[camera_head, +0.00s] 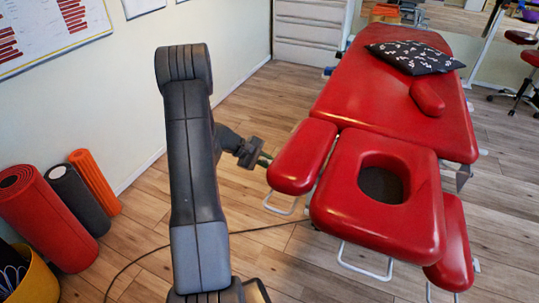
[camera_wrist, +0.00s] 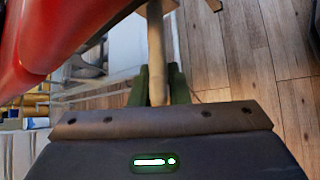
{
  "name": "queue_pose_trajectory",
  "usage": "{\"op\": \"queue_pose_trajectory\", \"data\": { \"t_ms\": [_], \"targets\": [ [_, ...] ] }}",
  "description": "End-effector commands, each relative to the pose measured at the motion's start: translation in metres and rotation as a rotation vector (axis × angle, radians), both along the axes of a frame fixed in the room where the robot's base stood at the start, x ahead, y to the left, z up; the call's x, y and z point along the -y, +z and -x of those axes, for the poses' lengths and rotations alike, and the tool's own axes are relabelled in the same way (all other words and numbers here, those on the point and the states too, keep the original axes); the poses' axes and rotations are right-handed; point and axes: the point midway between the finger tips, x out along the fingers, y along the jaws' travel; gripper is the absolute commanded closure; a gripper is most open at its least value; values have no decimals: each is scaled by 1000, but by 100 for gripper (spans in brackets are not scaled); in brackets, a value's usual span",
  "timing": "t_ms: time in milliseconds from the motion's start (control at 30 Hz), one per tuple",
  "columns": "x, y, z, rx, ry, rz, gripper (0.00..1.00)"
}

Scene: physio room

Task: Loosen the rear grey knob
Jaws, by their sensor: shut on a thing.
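My gripper (camera_head: 264,159) is beside the left armrest of the red treatment table (camera_head: 400,115), at its near end. In the wrist view my gripper's dark green fingers (camera_wrist: 160,80) are closed around a pale tan, rod-like part (camera_wrist: 156,45). This part runs from between the fingers toward the top of the picture. I cannot tell whether it belongs to the rear grey knob. No grey knob shows clearly in either view. In the head view the held part is too small to make out.
The red armrest (camera_head: 302,157) is close to my gripper. A face cradle with a hole (camera_head: 335,205) is to its right. A patterned cushion (camera_head: 415,58) lies on the table. Rolled mats (camera_head: 55,222) stand at the left wall. A dark cable crosses the wooden floor (camera_head: 160,255).

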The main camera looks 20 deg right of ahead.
Motion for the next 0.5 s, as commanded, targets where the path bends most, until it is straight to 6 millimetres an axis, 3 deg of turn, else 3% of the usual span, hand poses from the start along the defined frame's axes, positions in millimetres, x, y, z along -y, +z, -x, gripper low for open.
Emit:
{"op": "queue_pose_trajectory", "data": {
  "t_ms": [33, 500],
  "targets": [
    [0, 6, 0, -27, -2, -34, 100],
    [-4, 1, 3, -294, -1, -344, 100]
  ]
}}
